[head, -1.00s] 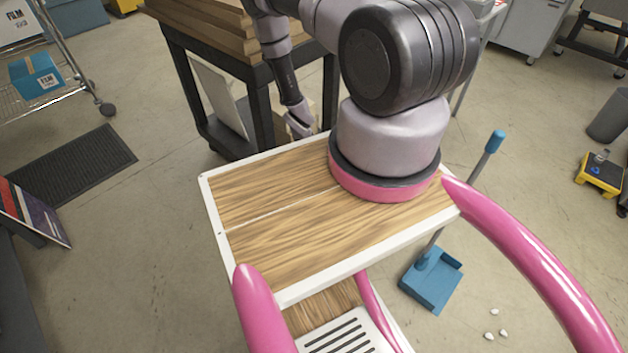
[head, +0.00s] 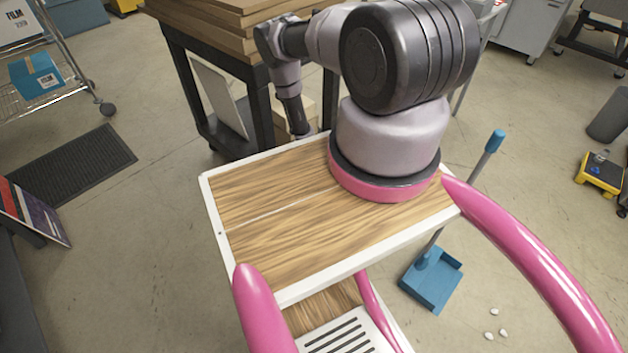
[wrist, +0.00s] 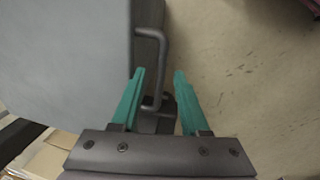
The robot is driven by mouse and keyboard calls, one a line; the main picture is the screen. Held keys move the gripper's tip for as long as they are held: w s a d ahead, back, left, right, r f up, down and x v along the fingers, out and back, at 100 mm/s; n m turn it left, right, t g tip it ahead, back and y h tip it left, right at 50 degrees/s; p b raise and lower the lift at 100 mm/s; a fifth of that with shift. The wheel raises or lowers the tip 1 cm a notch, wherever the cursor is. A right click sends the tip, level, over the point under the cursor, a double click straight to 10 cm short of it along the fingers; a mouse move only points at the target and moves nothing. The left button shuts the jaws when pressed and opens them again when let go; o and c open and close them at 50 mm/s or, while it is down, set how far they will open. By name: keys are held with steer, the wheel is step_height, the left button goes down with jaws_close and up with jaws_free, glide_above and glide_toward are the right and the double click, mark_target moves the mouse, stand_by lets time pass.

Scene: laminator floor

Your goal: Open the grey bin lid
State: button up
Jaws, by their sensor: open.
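The grey bin lid (wrist: 70,60) fills the upper left of the wrist view. A dark bar handle (wrist: 160,62) sticks out from its right side. My gripper (wrist: 160,78) is open, with its two green fingers pointing toward the handle. The lower part of the handle shows between the fingers, nearer the left one; I cannot tell whether they touch. In the head view my arm reaches down past the far edge of my wooden top, and the gripper is hidden there. I cannot make out the bin in the head view.
A dark workbench (head: 179,45) with stacked boards (head: 215,18) stands close beside my arm. A pale panel (head: 219,95) leans on its lower shelf. A blue dustpan (head: 432,283) stands at the right. A black mat (head: 70,165) lies left. Open floor shows right of the handle in the wrist view.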

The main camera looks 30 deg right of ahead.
jaws_close()
stand_by(1.4)
